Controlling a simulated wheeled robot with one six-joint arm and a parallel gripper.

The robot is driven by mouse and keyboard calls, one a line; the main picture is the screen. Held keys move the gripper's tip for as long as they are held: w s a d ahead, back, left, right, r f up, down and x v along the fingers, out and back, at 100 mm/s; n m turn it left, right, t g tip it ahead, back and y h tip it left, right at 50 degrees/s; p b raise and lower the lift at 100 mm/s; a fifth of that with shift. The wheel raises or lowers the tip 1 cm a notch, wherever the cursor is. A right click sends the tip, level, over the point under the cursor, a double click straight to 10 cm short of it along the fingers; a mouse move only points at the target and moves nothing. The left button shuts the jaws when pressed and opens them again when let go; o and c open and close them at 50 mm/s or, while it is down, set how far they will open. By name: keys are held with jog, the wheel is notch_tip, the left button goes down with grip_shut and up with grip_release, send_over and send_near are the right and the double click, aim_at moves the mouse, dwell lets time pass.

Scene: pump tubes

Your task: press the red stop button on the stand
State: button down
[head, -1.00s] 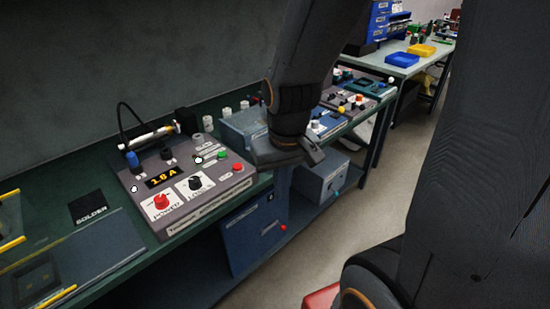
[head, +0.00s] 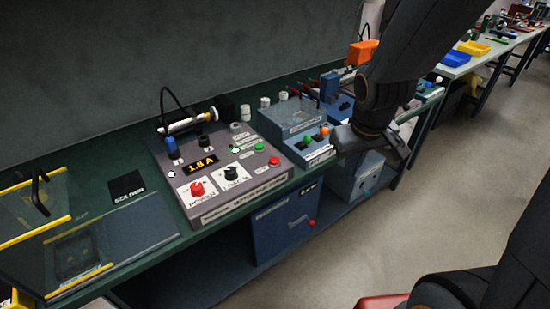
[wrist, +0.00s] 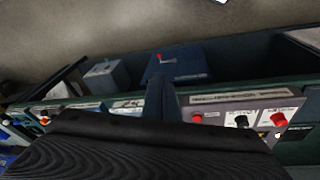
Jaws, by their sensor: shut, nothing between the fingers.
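The grey control panel (head: 170,160) stands on the green bench at the left-middle of the head view, with a "1.8 A" display. A red button (head: 274,161) is at its right end, beside a green button (head: 259,147); their labels are too small to read. The red button also shows in the wrist view (wrist: 197,118), right of my finger. No other stand with a clear stop button shows. My gripper (wrist: 162,85) is shut and empty, apart from the button. In the head view, the end of my arm is right of the panel, its fingertips unclear.
A blue-grey device (head: 305,118) with green and orange knobs stands right of the panel. A red knob (head: 198,189) and a black knob (head: 232,173) are on the panel. A blue cabinet (head: 284,225) is under the bench. Open floor (head: 430,200) lies to the right.

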jog(key=w+a+r+n+t+p, duration=0.1)
jog(key=w+a+n+t+p, duration=0.3)
jog(key=w, duration=0.6)
jog(key=w+a+n+y, duration=0.3)
jog(key=a+n, duration=0.2)
jog(key=a, duration=0.1)
jog(key=w+a+n+y+p, duration=0.1)
jog(key=w+a+n+y, duration=0.2)
jog(key=a+n, duration=0.3)
jog(key=shift+a+r+n+g+y, duration=0.2)
jog(key=shift+a+n+g+y, duration=0.1)
jog(key=shift+a+y, duration=0.2)
jog(key=shift+w+f, duration=0.1)
jog(key=b, duration=0.8)
send_over(278, 161)
notch_tip(278, 161, down, 8)
jog(key=shift+r, duration=0.25)
jog(key=shift+f, duration=0.55)
jog(key=shift+f, duration=0.1)
jog(key=shift+f+b, duration=0.35)
jog(key=shift+b, duration=0.1)
